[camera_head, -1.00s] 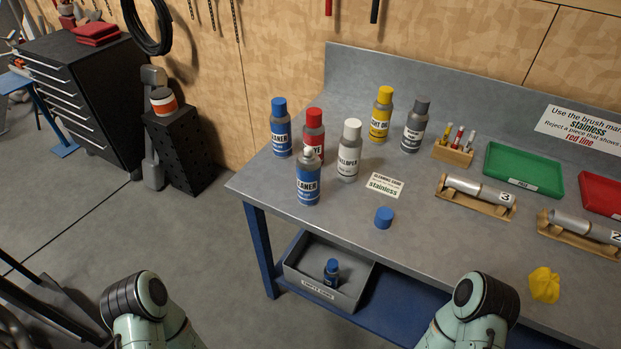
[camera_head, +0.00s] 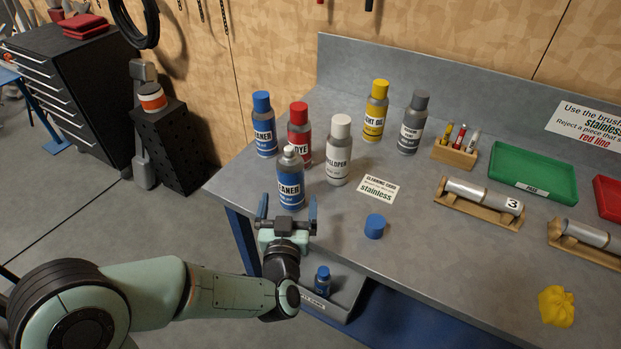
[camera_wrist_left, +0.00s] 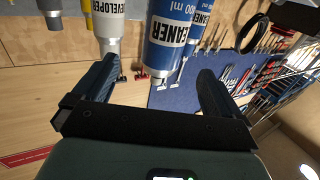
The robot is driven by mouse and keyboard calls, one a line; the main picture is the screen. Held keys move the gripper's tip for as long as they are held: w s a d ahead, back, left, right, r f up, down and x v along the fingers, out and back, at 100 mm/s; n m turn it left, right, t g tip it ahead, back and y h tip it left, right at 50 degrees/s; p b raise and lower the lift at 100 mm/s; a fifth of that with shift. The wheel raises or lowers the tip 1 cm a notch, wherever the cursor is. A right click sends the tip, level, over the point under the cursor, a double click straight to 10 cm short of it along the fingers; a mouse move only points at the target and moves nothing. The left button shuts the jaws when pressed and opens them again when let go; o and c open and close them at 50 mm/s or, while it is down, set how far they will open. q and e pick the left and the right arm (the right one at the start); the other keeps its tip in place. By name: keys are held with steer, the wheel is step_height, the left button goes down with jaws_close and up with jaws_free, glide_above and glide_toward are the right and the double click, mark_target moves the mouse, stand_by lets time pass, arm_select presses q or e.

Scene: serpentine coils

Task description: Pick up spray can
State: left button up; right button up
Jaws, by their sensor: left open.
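Several spray cans stand upright on the grey bench. The nearest is a blue CLEANER can (camera_head: 290,185) with its cap off and its nozzle bare. Behind it stand a blue-capped CLEANER can (camera_head: 264,128), a red DYE can (camera_head: 299,136), a white-capped DEVELOPER can (camera_head: 338,155), a yellow-capped oil can (camera_head: 376,112) and a grey-capped can (camera_head: 411,125). My left gripper (camera_head: 287,208) is open and empty, just in front of the uncapped can. In the left wrist view the uncapped CLEANER can (camera_wrist_left: 168,45) appears upside down between the spread fingers, beyond their tips. My right gripper is out of view.
A loose blue cap (camera_head: 375,227) and a white card (camera_head: 379,189) lie right of the cans. Stands with metal tubes (camera_head: 482,198), a green tray (camera_head: 535,173) and a yellow cloth (camera_head: 556,306) are farther right. A grey bin (camera_head: 342,298) with a blue-capped can sits below.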

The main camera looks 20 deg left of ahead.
mark_target(290, 182)
arm_select(q)
steer(key=p+x, duration=0.1)
steer(key=x, duration=0.6)
steer(key=shift+a, duration=0.15)
steer(key=p+x, duration=0.1)
steer(key=x, duration=0.4)
steer(key=shift+a+f, duration=0.1)
steer(key=shift+a, duration=0.1)
steer(key=c, duration=1.3)
